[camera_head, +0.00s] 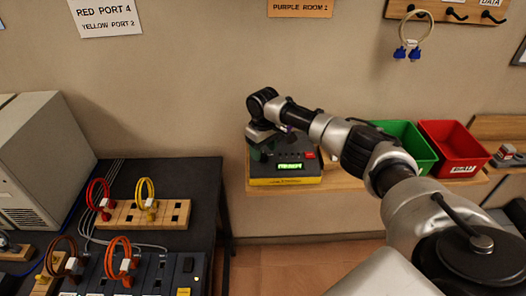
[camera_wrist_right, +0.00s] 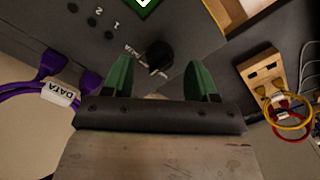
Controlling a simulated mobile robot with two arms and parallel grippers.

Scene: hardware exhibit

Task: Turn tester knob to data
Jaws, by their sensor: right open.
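The tester (camera_head: 285,181) is a dark and yellow box with a lit green display, standing on a wooden shelf. My right gripper (camera_head: 260,150) is over its left part, pointing down. In the right wrist view, the tester's grey panel (camera_wrist_right: 95,30) carries a black knob (camera_wrist_right: 158,56) with small lettering to its left. The green fingers of my right gripper (camera_wrist_right: 160,76) are apart, one to each side of the knob, with visible gaps. I cannot tell the knob's exact setting. My left gripper is not in view.
A purple cable (camera_wrist_right: 62,72) with a DATA tag is plugged in beside the panel. Green (camera_head: 404,141) and red (camera_head: 453,150) bins stand right of the tester. A dark table (camera_head: 165,175) with cable blocks is at the left. A cable (camera_head: 416,28) hangs on the wall rack.

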